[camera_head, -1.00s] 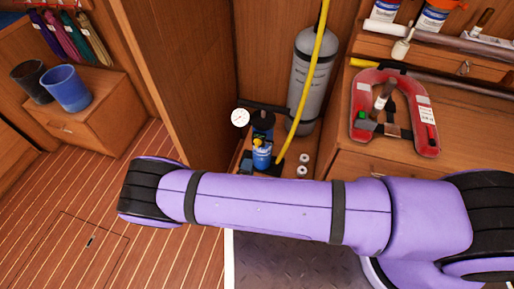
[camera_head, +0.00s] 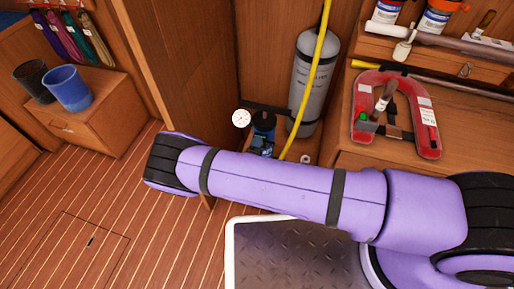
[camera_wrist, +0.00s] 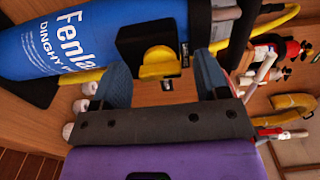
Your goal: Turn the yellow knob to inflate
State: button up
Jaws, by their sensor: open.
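The yellow knob (camera_wrist: 158,62) sits on a black block (camera_wrist: 140,38) beside a blue cylinder (camera_wrist: 95,40) with white lettering in the wrist view. My gripper (camera_wrist: 161,66) is open, with one dark finger on each side of the knob. The fingers look near the knob, but I cannot tell whether either touches it. In the head view the blue unit (camera_head: 262,138) stands in the corner with its lower part behind my purple arm. The knob and my gripper are hidden there.
A white gauge (camera_head: 241,118) is left of the blue unit. A grey cylinder (camera_head: 311,80) and a yellow hose (camera_head: 317,62) stand to its right. A wooden panel (camera_head: 185,60) rises at left. A red life vest (camera_head: 427,125) lies on the right-hand counter.

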jog(key=c, duration=0.9)
jog(key=shift+m, duration=9)
